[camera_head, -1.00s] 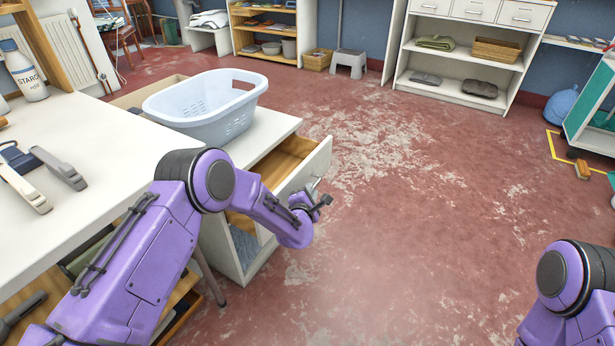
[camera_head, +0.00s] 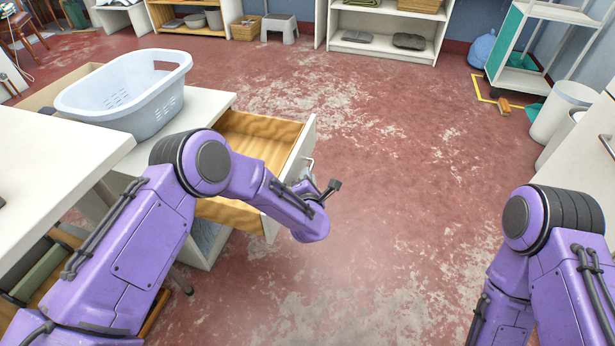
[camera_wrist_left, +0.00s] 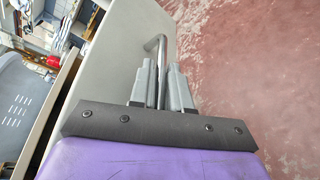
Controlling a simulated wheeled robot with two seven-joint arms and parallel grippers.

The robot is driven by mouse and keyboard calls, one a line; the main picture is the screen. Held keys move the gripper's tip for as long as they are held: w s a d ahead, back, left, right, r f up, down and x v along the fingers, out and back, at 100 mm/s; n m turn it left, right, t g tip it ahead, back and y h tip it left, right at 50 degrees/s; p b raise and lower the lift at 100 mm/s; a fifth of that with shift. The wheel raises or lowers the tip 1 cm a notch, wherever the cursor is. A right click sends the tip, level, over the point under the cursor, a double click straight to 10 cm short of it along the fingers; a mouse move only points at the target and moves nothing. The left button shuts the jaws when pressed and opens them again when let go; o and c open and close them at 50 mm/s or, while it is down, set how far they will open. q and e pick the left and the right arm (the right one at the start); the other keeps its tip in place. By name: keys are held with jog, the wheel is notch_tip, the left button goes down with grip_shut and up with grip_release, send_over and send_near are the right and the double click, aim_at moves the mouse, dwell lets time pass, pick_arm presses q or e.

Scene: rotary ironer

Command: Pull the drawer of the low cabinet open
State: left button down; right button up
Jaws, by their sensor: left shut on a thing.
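The low cabinet (camera_head: 205,102) is white and stands left of centre in the head view. Its drawer (camera_head: 262,140) is well open, with a bare wooden inside and a white front. My left gripper (camera_wrist_left: 160,82) is shut on the drawer's metal bar handle (camera_wrist_left: 155,46) in the wrist view, one finger on each side of it. The handle also shows beyond my left arm in the head view (camera_head: 310,164). My right arm shows at the lower right of the head view; its gripper is out of the picture.
A pale blue laundry basket (camera_head: 130,100) stands on the cabinet top. A white table (camera_head: 60,150) is at the left. A white bin (camera_head: 560,110) and a trolley (camera_head: 535,50) stand at the right. The red floor ahead is clear.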

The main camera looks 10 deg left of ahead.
pick_arm(q)
jog(key=c, duration=1.2)
grip_release()
jog(key=shift+o, duration=0.2)
jog(key=p+v, duration=0.2)
jog(key=v, duration=0.8)
jog(key=shift+s, duration=0.25)
jog(key=shift+d, duration=0.1)
